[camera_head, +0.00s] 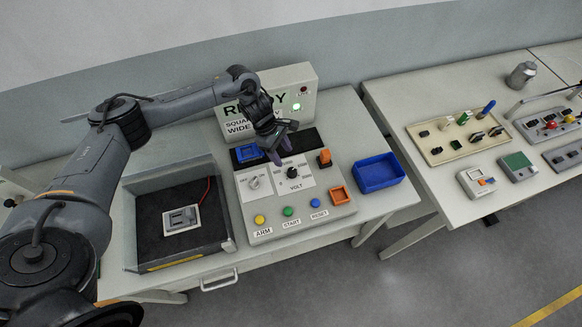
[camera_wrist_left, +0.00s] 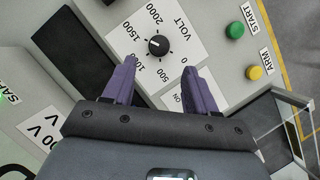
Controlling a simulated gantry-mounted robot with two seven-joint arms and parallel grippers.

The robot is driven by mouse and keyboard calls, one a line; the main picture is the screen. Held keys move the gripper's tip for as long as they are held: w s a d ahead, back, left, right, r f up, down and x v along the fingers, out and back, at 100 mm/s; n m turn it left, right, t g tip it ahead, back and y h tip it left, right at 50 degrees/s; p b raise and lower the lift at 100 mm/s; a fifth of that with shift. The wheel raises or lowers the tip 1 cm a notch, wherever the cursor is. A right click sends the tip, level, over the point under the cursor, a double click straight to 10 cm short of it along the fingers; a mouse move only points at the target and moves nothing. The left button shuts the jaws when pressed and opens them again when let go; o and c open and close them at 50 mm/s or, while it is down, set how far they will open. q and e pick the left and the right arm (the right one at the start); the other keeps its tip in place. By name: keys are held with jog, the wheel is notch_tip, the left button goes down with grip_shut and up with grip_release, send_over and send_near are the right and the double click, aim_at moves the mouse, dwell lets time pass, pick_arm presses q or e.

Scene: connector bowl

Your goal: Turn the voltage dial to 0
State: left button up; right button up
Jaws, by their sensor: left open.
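The voltage dial is a small black round knob (camera_head: 291,173) on a white plate marked VOLT, on the grey control panel. In the left wrist view the dial (camera_wrist_left: 158,45) sits amid the marks 0, 500, 1000, 1500 and 2000. Its small white mark appears to face the side between 1000 and 1500. My left gripper (camera_head: 283,147) is above the dial, its fingers pointing down at the panel. In the left wrist view its two purple fingers (camera_wrist_left: 158,72) are spread and empty, and the dial shows beyond the gap between their tips. My right gripper is in neither view.
Yellow, green and blue buttons (camera_head: 288,211) line the panel's front. An orange switch (camera_head: 324,157) and a blue bin (camera_head: 378,171) are to the right. A READY sign box (camera_head: 300,95) stands behind.

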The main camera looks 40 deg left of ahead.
aim_at(292, 171)
pick_arm(q)
jog(key=x, duration=0.8)
jog(key=shift+d+p, duration=0.1)
jog(key=shift+p, duration=0.25)
jog(key=c, duration=1)
jog(key=shift+c, duration=0.2)
